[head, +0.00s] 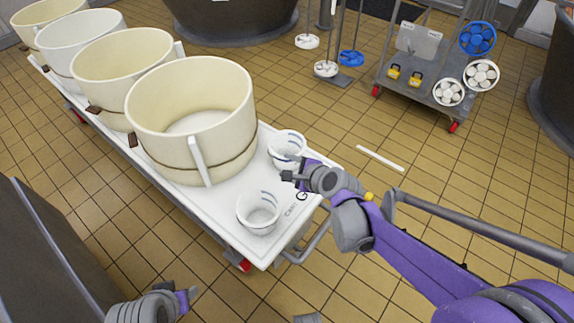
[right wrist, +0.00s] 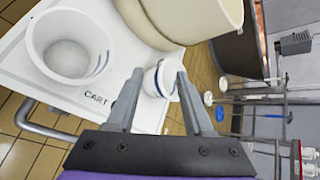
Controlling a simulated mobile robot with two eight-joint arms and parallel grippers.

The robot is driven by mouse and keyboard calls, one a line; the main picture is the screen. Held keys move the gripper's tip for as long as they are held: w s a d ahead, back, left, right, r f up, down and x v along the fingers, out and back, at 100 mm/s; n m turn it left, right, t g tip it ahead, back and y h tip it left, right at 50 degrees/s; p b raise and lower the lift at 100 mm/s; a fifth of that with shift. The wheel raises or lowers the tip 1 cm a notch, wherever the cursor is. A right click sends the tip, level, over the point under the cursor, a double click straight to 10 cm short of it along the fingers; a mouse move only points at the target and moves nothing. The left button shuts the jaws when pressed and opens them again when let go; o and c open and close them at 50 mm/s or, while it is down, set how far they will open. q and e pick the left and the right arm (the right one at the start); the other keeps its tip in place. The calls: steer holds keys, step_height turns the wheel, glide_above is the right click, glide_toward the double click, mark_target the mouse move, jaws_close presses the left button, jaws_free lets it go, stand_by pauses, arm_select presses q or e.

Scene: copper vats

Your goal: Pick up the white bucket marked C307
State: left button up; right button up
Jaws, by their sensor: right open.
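Two small white buckets stand upright on the near end of a white cart (head: 226,228). The far bucket (head: 286,146) has blue markings near its rim; it also shows in the right wrist view (right wrist: 160,80), framed between the fingertips. The near bucket (head: 258,213) also shows in the right wrist view (right wrist: 70,50) at upper left. I cannot read C307 on either bucket. My right gripper (head: 288,176) is open and empty, at the near side of the far bucket. My left gripper (head: 188,298) shows only partly at the bottom edge, and its jaws are unclear.
Several large cream tubs (head: 192,118) fill the rest of the cart, the closest beside the small buckets. A grey trolley (head: 420,88) with wheels and yellow items stands at the back right. A white strip (head: 380,158) lies on the tiled floor, which is mostly clear there.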

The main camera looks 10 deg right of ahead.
steer(key=w+f+m+t+b, duration=0.1)
steer(key=w+f+m+b, duration=0.1)
steer(key=w+f+m, duration=0.2)
steer(key=w+f+m+b, duration=0.2)
steer(key=w+f, duration=0.4)
steer(key=w, duration=0.3)
steer(key=w+f+m+t+b, duration=0.1)
steer(key=w+f+m+b, duration=0.1)
steer(key=w+f+m, duration=0.3)
steer(key=shift+w+a+f+m+t+b, duration=0.1)
steer(key=shift+w+f+m+t+b, duration=0.1)
steer(key=shift+w, duration=0.35)
steer(key=shift+w+a+f+m+t+b, duration=0.1)
steer(key=shift+w+f, duration=0.05)
steer(key=shift+w, duration=0.4)
arm_select(q)
step_height(320, 180, down, 10)
steer(key=w, duration=0.1)
steer(key=shift+r, duration=0.25)
arm_select(e)
steer(key=shift+r, duration=0.1)
jaws_close()
arm_select(q)
steer(key=shift+a, duration=0.1)
arm_select(e)
steer(key=shift+s, duration=0.1)
